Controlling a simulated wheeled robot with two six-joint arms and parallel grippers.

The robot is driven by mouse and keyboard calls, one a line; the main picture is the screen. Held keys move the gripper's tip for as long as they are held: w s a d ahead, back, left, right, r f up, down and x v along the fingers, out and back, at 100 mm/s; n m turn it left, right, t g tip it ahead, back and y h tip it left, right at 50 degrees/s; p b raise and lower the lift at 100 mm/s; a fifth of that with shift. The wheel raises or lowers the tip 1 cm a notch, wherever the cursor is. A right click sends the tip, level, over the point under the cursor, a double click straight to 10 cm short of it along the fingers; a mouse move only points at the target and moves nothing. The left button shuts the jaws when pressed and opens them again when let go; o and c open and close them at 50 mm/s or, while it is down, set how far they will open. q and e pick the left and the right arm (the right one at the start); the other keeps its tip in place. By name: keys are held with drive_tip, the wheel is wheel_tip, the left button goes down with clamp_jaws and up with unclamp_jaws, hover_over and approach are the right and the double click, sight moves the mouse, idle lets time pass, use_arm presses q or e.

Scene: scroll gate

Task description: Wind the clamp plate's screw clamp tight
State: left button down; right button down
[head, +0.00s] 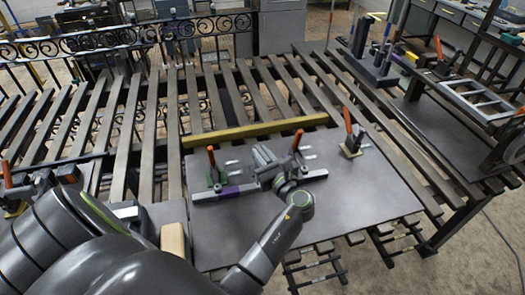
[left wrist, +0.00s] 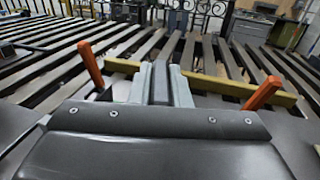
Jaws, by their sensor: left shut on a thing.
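The dark clamp plate (head: 345,195) lies on the slatted table in the head view. A low grey bar with a purple section (head: 232,191) lies along the plate. My left gripper (head: 263,160) is over the plate, between the two nearer handles. In the left wrist view its pale fingers are shut around a dark grey piece (left wrist: 160,84). I cannot tell whether this is the screw clamp's handle. My right gripper is not in view.
A yellow bar (head: 255,130) lies behind the plate. A black scroll gate (head: 125,38) stands at the back left. A dark upright fixture (head: 370,65) and a ladder-like grey frame (head: 475,98) are at the right. The plate's front right is clear.

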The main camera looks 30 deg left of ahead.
use_arm(q)
drive_tip(key=m+t+h+p, duration=0.2)
drive_tip(key=m+t+p, duration=0.1)
drive_tip(key=t, duration=0.1)
drive_tip(key=shift+r+h, duration=0.25)
drive_tip(key=shift+h, duration=0.15)
drive_tip(key=m+t+h+p, duration=0.1)
drive_tip(key=m+t+h, duration=0.1)
drive_tip(key=m+h, duration=0.1)
drive_tip(key=shift+f+t+p, duration=0.15)
drive_tip(key=shift+t+p, duration=0.25)
drive_tip(key=shift+m+t+h, duration=0.5)
drive_tip(key=shift+m+h, duration=0.1)
drive_tip(key=shift+h, duration=0.4)
drive_tip(key=shift+m+h, duration=0.3)
drive_tip(key=shift+h, duration=0.1)
drive_tip(key=c, duration=1.4)
unclamp_jaws()
drive_tip(key=shift+w+f, duration=0.1)
drive_tip(key=shift+o, duration=0.2)
